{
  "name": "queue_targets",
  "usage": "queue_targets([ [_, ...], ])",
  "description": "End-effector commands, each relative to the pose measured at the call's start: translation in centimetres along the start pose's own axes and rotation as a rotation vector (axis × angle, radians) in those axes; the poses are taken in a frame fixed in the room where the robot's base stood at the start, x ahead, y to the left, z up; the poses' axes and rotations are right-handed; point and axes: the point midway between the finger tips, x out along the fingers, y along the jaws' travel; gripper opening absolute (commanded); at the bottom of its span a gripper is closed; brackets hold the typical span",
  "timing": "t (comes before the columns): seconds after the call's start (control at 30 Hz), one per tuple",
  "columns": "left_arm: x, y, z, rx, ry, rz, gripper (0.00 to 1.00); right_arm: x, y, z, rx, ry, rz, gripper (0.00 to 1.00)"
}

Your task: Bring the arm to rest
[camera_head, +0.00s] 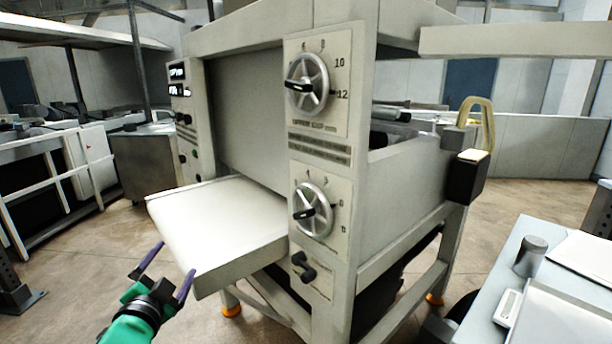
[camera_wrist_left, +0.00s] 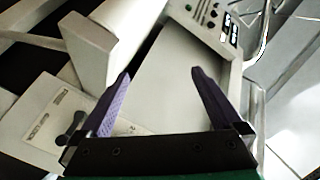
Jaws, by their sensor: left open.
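My left gripper (camera_head: 168,271) is green and black with two purple fingers. In the head view it is at the lower left, close to the near edge of the sheeter's white feed tray (camera_head: 215,222). Its fingers are spread and nothing is between them. In the left wrist view the same gripper (camera_wrist_left: 158,95) is open and empty, with the pale tray (camera_wrist_left: 165,88) behind the fingers. I cannot tell whether a finger touches the tray. My right gripper does not show in either view.
The roller sheeter (camera_head: 400,200) fills the middle, with an upper dial (camera_head: 307,85) and a lower dial (camera_head: 313,211) on its front post. A table (camera_head: 490,305) stands at the lower right. A white railing (camera_head: 45,185) is at the left. Bare floor lies between.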

Motion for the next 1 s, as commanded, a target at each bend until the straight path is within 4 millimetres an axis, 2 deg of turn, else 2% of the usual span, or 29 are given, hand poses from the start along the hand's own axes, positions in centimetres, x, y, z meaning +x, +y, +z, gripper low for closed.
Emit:
queue_targets([
  [0.03, -1.3, 3.3, 2.9, -0.093, -0.11, 0.088, 1.0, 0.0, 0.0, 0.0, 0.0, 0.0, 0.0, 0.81],
  [0.1, -3.7, 7.5, 6.4, -0.21, -0.267, 0.204, 1.0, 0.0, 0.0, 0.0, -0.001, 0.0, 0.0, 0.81],
  [0.2, -7.5, 12.2, 9.8, -0.329, -0.452, 0.337, 1.0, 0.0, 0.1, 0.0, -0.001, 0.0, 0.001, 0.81],
  [0.3, -11.3, 15.8, 12.1, -0.414, -0.604, 0.444, 1.0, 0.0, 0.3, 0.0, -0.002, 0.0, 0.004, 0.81],
  [0.4, -14.9, 18.5, 13.6, -0.481, -0.735, 0.535, 1.0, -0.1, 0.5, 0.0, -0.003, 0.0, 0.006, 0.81],
  [0.63, -23.3, 22.9, 15.2, -0.595, -1.003, 0.719, 1.0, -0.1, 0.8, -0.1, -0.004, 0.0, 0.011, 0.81],
  [0.8, -21.7, 28.0, 18.9, -0.58, -1.025, 0.731, 1.0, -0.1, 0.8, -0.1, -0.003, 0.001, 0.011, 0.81],
  [1.0, -21.7, 34.7, 24.3, -0.564, -1.055, 0.752, 1.0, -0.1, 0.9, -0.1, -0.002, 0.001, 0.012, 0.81],
])
